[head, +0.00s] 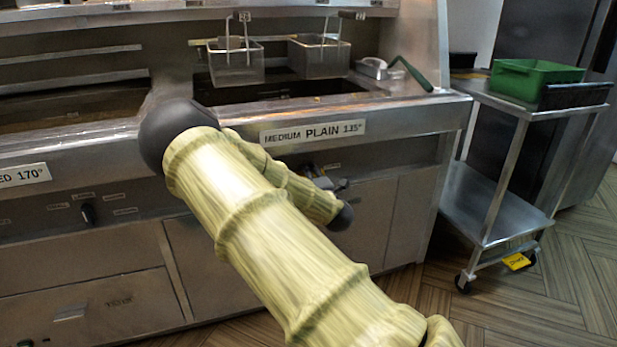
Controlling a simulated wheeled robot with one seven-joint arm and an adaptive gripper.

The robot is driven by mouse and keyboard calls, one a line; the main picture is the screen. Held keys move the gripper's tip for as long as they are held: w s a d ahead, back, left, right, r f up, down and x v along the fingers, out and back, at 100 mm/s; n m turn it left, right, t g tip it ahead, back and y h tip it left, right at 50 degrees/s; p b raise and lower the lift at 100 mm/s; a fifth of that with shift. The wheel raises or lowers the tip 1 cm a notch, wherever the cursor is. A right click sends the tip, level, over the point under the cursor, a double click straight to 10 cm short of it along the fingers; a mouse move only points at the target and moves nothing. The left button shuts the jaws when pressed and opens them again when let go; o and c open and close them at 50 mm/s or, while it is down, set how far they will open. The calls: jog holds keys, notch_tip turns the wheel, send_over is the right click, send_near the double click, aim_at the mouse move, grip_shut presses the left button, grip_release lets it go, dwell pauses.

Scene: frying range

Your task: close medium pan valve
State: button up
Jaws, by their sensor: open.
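My gripper (331,184) shows only as a small grey and dark shape just past my arm, close in front of this panel. It is open, and I see nothing held in it. The medium pan valve cannot be told apart clearly there; my arm and gripper hide much of that spot. Whether the gripper touches it cannot be told.
Two wire baskets (236,62) (319,56) hang over the medium pan. A left pan's panel has a dark knob (88,213). A steel trolley (495,190) with a green tub (534,77) stands at the right. Wooden floor (500,305) is clear in front.

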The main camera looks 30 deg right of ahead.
jog(key=v, duration=1.1)
jog(key=shift+s, duration=0.4)
jog(key=s+a+f+m+g, duration=0.2)
jog(key=s+f+m+g, duration=0.35)
jog(key=f, duration=0.75)
jog(key=s+a+f+m+g, duration=0.2)
jog(key=s+f+m, duration=0.1)
jog(key=s+f, duration=0.75)
jog(key=s+a+f+m+g+y, duration=0.2)
jog(key=s+a+f+m+g, duration=0.15)
jog(key=s+a+f, duration=0.55)
jog(key=s+a+f+m+g+y, duration=0.15)
jog(key=s+a+f+g, duration=0.4)
jog(key=s, duration=0.55)
jog(key=s+a+f+m+y, duration=0.1)
jog(key=s+a+m, duration=0.1)
jog(key=s+a, duration=0.5)
notch_tip(320, 180, up, 26)
jog(key=w+p, duration=0.1)
jog(key=p, duration=2.5)
jog(key=shift+a+g+p, duration=0.2)
jog(key=shift+g+p, duration=0.15)
jog(key=shift+g, duration=0.1)
jog(key=shift+w, duration=0.1)
